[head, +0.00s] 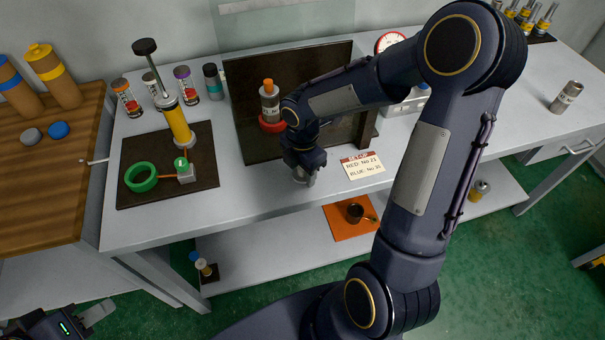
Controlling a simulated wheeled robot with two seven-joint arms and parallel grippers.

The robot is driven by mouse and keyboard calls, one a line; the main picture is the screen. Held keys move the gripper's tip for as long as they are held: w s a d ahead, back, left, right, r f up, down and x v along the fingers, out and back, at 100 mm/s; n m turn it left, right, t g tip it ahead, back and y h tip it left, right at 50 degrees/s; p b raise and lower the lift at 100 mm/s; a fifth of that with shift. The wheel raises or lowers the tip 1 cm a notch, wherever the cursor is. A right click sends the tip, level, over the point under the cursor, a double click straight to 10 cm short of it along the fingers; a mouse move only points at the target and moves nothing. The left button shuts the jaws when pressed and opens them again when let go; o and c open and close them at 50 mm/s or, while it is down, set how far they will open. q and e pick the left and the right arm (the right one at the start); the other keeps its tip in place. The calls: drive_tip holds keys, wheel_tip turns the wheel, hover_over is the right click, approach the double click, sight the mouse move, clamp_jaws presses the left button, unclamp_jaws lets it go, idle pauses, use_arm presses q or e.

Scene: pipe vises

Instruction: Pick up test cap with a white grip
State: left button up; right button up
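I cannot make out for certain a test cap with a white grip. A small pale and yellow piece (203,266) with a blue-topped piece (194,256) beside it stands on a dark pad on the lower shelf at left; it is too small to identify. My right gripper (304,177) points down at the bench's front edge, by the dark board; its grey tips are small and partly hidden by the wrist, so its opening and any held thing are unclear. My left gripper (92,318) is at the bottom left corner, apart from the bench, with only part of it showing.
A dark mat (135,198) holds a green ring (141,177) and a yellow pump (178,122). A setup card (362,166) lies right of my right gripper. An orange mat (345,230) lies on the lower shelf.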

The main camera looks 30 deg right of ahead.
drive_tip(key=c, duration=0.4)
drive_tip(key=shift+o, duration=0.2)
drive_tip(key=shift+r, duration=0.1)
